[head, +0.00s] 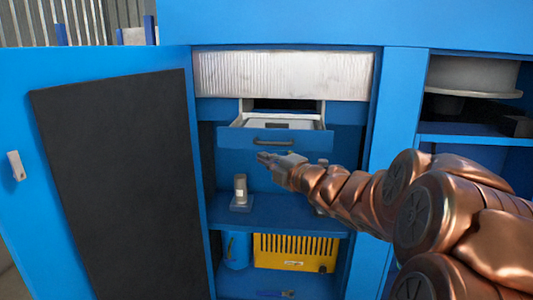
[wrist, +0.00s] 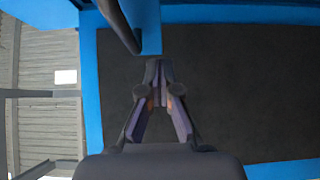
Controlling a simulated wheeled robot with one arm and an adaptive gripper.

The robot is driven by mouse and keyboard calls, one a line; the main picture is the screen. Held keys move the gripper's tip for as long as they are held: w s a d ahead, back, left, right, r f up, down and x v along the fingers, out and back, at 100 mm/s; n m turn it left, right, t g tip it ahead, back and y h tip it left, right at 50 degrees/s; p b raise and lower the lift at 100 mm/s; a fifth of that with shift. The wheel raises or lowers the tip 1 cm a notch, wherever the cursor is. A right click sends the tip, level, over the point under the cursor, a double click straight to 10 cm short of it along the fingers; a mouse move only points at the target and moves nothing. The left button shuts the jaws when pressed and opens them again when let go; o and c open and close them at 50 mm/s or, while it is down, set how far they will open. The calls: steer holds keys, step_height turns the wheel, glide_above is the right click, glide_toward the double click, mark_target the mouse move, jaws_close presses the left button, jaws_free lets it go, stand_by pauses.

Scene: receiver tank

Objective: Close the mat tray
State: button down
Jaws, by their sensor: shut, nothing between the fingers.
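The mat tray (head: 274,139) is a blue-fronted drawer with light side walls and a dark bar handle. It is pulled out of the cabinet below a ribbed light panel, and a flat pale item lies inside it. My gripper (head: 262,157) is shut and empty, just below and in front of the drawer's handle in the head view. I cannot tell whether it touches the drawer front. In the wrist view my gripper (wrist: 158,65) points up the picture, with a dark bar above and left of it that may be the handle.
A blue door (head: 110,180) with a black panel stands open at the left. Below the drawer, a small grey device (head: 241,192) stands on a blue shelf (head: 275,212). A yellow slotted box (head: 295,251) sits lower.

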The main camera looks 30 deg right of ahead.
mark_target(258, 148)
steer(key=shift+w+d+p, duration=0.2)
steer(key=shift+w+d, duration=0.45)
steer(key=shift+w, duration=0.25)
steer(key=shift+w+d+p, duration=0.2)
steer(key=shift+w+d, duration=0.4)
steer(key=shift+w, duration=0.3)
steer(key=shift+w, duration=0.1)
